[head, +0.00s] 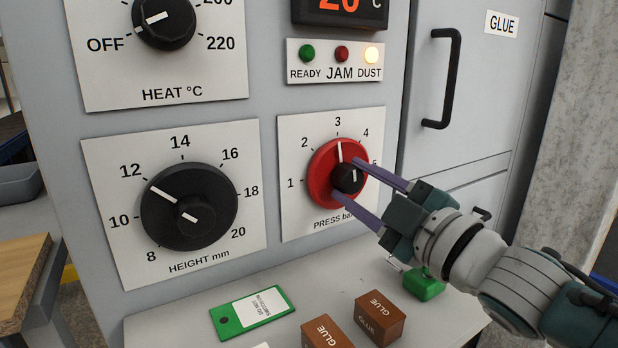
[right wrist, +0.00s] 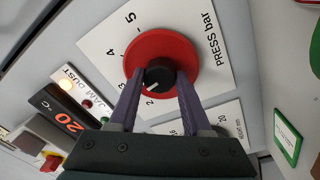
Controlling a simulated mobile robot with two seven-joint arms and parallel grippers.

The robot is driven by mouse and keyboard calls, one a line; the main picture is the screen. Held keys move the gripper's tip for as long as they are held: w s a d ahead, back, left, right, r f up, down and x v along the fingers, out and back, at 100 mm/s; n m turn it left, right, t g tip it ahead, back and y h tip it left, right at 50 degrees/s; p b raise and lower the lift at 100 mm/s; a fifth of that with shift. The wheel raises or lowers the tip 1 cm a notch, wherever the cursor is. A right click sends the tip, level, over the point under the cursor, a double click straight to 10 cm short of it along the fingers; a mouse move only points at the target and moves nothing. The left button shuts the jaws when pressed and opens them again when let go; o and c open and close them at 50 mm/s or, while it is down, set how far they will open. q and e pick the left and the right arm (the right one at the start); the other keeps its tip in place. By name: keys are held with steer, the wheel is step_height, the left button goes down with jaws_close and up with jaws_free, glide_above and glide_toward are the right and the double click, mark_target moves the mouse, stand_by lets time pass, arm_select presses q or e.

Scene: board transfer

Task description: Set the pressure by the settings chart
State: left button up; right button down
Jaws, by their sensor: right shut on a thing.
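The pressure dial, marked PRESS bar, is a red disc (head: 322,168) with a protruding black knob (head: 351,181) on a white plate in the head view. The white line on the red disc points at about 3. My right gripper (head: 350,178) has its two purple fingers on either side of the black knob and is shut on it. In the right wrist view the fingers (right wrist: 160,80) flank the black knob in front of the red disc (right wrist: 187,62). My left gripper is not in view. I see no settings chart.
The height dial (head: 190,208) stands left, its line a little below 12. The heat dial (head: 163,20) is above it. The DUST lamp (head: 371,54) is lit. A green tag (head: 253,312), brown GLUE blocks (head: 380,317) and a green object (head: 425,284) lie on the ledge below.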

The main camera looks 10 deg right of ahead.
steer(key=shift+m, duration=0.9)
steer(key=c, duration=0.6)
jaws_free()
steer(key=shift+s+p, duration=0.1)
steer(key=shift+p, duration=0.2)
steer(key=shift+s+d, duration=0.15)
steer(key=shift+s, duration=0.2)
steer(key=p+v, duration=0.1)
steer(key=v, duration=0.8)
steer(key=shift+p, duration=0.4)
